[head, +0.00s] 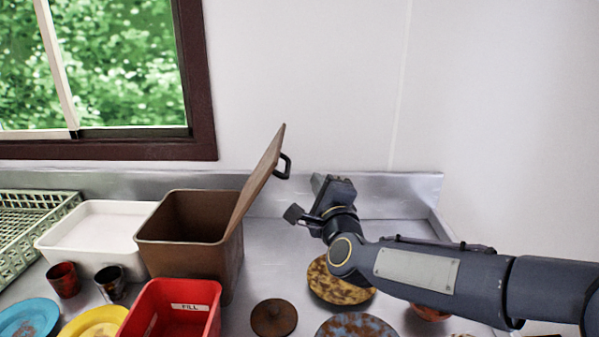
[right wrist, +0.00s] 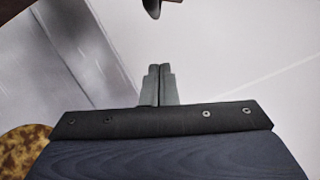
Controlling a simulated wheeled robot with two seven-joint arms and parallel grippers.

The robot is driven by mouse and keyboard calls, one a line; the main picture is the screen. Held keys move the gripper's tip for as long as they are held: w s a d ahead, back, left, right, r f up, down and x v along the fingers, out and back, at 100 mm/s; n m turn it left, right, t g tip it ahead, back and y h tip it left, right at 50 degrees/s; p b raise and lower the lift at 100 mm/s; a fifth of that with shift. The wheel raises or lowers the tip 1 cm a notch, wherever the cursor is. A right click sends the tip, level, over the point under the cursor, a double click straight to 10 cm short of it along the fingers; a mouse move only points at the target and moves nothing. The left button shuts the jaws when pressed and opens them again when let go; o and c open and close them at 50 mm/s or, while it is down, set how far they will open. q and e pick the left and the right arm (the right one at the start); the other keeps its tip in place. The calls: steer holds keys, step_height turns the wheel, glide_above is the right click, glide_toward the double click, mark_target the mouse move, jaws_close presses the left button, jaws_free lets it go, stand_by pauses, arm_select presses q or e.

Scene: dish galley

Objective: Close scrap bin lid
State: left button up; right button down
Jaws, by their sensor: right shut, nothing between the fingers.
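The brown scrap bin (head: 191,252) stands open on the steel counter, its inside visible from above. Its brown lid (head: 257,180) is tilted up along the bin's right side, leaning out to the right at the top. A black handle (head: 284,167) sticks out from the lid's right face. My right gripper (head: 304,216) is to the right of the lid and lower than the handle, apart from both. In the right wrist view its fingers (right wrist: 158,84) are together with nothing between them. A dark piece (right wrist: 152,8) shows at that view's top edge; I cannot tell what it is. My left gripper is not in view.
A red bin (head: 172,310) marked FILL stands in front of the scrap bin. A white tub (head: 95,238) and green rack (head: 30,226) are to the left. A mottled plate (head: 338,284) lies below my right arm, near a brown disc (head: 274,318). Counter behind is clear.

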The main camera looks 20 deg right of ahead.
steer(key=a, duration=0.1)
steer(key=w+a+r+p, duration=0.1)
steer(key=a+p, duration=0.1)
steer(key=shift+w+a+r, duration=0.2)
steer(key=shift+a+r, duration=0.05)
steer(key=shift+a, duration=0.05)
steer(key=shift+r, duration=0.1)
